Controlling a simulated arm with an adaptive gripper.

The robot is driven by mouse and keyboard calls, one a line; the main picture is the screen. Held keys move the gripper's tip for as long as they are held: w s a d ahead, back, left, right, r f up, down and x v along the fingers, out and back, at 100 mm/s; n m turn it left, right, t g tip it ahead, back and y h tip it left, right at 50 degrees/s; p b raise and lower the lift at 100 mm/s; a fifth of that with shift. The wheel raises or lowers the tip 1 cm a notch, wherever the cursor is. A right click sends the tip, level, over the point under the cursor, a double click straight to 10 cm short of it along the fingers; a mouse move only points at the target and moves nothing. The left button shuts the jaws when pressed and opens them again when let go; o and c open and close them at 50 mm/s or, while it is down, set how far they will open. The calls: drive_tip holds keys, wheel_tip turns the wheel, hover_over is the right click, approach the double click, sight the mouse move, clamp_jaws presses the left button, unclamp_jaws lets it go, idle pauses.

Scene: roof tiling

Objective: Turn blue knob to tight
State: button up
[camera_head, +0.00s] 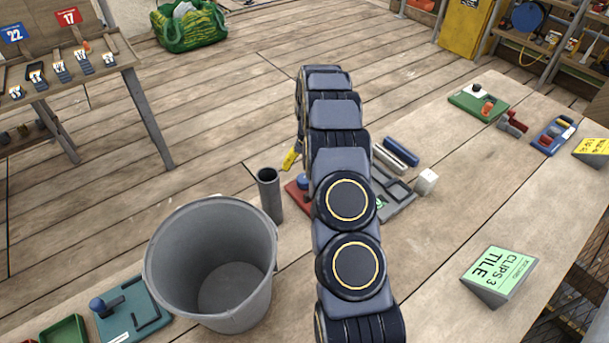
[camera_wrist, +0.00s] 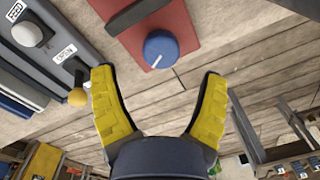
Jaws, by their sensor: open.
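The blue knob (camera_wrist: 161,49) is round and sits on a red board (camera_wrist: 190,24). A white mark on its face points to the picture's lower left in the wrist view. In the head view the knob (camera_head: 303,181) shows partly beside my arm, which hides much of the red board (camera_head: 294,193). My gripper (camera_wrist: 159,77) has two yellow fingers spread wide, with nothing between them. In the wrist view the knob appears beyond the fingertips, centred between them and apart from both. One yellow finger (camera_head: 291,158) shows left of my arm in the head view. No tight marking is readable.
A grey panel (camera_wrist: 65,45) with a white knob (camera_wrist: 27,33) and a yellow ball (camera_wrist: 78,97) lies close to the left finger. A dark tube (camera_head: 269,195) and a grey bucket (camera_head: 212,262) stand left of the red board.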

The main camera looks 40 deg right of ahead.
wheel_tip(320, 180, up, 7)
drive_tip(key=shift+s+r, duration=0.15)
drive_tip(key=shift+r, duration=0.05)
drive_tip(key=shift+d+f, duration=0.1)
wheel_tip(320, 180, down, 2)
drive_tip(key=n, duration=0.5)
drive_tip(key=shift+f, duration=0.25)
drive_tip(key=n, duration=0.1)
drive_tip(key=f+n, duration=0.1)
drive_tip(key=n, duration=0.1)
drive_tip(key=shift+a+f, duration=0.25)
drive_tip(key=shift+a, duration=0.05)
wheel_tip(320, 180, down, 8)
drive_tip(key=shift+r, duration=0.15)
drive_tip(key=c, duration=1.1)
